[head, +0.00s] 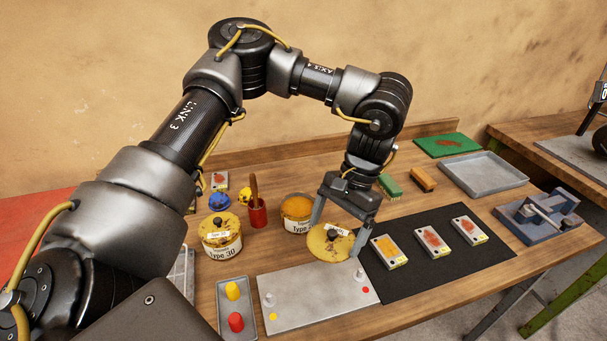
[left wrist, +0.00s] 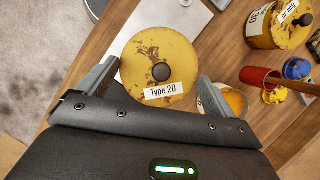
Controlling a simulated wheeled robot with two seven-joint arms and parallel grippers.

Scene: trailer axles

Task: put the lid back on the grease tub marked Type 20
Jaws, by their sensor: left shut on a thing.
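My left gripper (head: 337,238) is shut on the round yellow lid (head: 328,246), its fingers on opposite sides of the rim. The lid is worn, has a dark knob and is held above the table near the grey plate. In the left wrist view the lid (left wrist: 150,52) shows its "Type 20" label. The open grease tub marked Type 20 (head: 297,226), with orange grease inside, stands just left of the gripper in the head view. In the left wrist view the tub (left wrist: 236,101) is partly hidden behind a finger. My right gripper is not in view.
A lidded Type 30 tub (head: 222,248) and a red cup (head: 257,216) with a brush stand left of the open tub. A grey plate (head: 310,308) and a black mat (head: 400,285) with several cards lie in front. A grey tray (head: 478,173) is at the back right.

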